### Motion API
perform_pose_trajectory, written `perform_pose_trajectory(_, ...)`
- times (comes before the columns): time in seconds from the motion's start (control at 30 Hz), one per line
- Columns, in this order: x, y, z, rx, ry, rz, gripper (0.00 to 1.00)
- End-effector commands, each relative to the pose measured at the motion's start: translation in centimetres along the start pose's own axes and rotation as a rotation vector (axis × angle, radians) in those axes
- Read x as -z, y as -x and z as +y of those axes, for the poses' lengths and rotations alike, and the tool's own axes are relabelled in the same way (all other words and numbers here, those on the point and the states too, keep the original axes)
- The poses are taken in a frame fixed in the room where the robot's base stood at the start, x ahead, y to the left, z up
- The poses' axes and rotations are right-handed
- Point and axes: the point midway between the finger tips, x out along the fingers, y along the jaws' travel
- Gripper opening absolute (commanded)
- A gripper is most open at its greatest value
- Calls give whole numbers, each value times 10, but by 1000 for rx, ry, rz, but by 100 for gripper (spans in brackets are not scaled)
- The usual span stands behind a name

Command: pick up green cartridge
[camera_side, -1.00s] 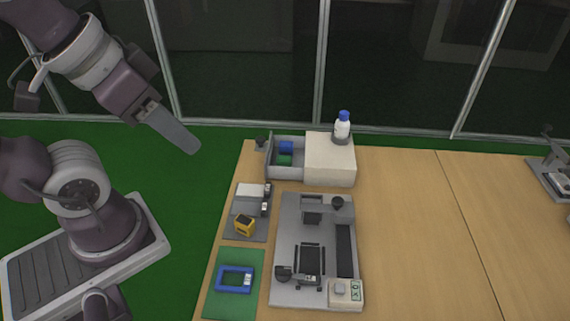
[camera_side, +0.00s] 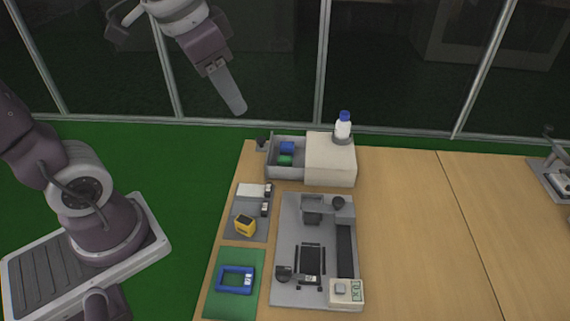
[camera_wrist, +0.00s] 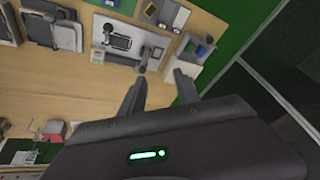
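The green cartridge (camera_side: 285,160) lies in the open grey drawer (camera_side: 270,170) at the back left of the table, in front of a blue cartridge (camera_side: 287,147). In the wrist view the green cartridge (camera_wrist: 201,50) is small, inside the drawer near the upper right. My gripper (camera_side: 240,108) is in the air, up and to the left of the drawer, apart from everything. In the wrist view its two fingers (camera_wrist: 158,85) are spread apart with nothing between them.
A beige box (camera_side: 330,165) adjoins the drawer, with a blue-capped white bottle (camera_side: 342,128) on top. In front are a grey fixture (camera_side: 285,245), a yellow item (camera_side: 245,225) and a blue frame (camera_side: 222,279) on a green mat (camera_side: 232,306). The table's middle right is clear.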

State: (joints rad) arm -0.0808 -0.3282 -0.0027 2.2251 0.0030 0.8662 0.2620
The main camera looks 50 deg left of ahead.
Motion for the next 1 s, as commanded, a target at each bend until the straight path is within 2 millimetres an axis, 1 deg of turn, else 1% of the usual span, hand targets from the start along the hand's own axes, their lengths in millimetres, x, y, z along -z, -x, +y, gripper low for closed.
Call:
perform_pose_trajectory(0.03, 26, -21, -15, -5, -48, -48, 38)
perform_pose_trajectory(0.07, 40, -35, -24, -8, -84, -71, 38)
perform_pose_trajectory(0.1, 59, -56, -37, -15, -132, -100, 38)
perform_pose_trajectory(0.17, 81, -93, -57, -31, -204, -144, 38)
perform_pose_trajectory(0.2, 93, -121, -70, -44, -252, -171, 38)
perform_pose_trajectory(0.23, 100, -144, -81, -56, -287, -191, 38)
perform_pose_trajectory(0.27, 104, -168, -90, -69, -323, -210, 38)
perform_pose_trajectory(0.3, 108, -200, -103, -88, -367, -234, 38)
perform_pose_trajectory(0.37, 107, -247, -119, -118, -430, -264, 38)
perform_pose_trajectory(0.4, 104, -276, -128, -137, -467, -280, 38)
perform_pose_trajectory(0.5, 91, -331, -142, -177, -539, -308, 38)
perform_pose_trajectory(0.6, 80, -362, -148, -201, -580, -320, 38)
perform_pose_trajectory(0.7, 75, -376, -149, -209, -594, -323, 38)
perform_pose_trajectory(0.87, 67, -397, -144, -210, -594, -325, 38)
perform_pose_trajectory(1.0, 59, -422, -137, -210, -594, -325, 38)
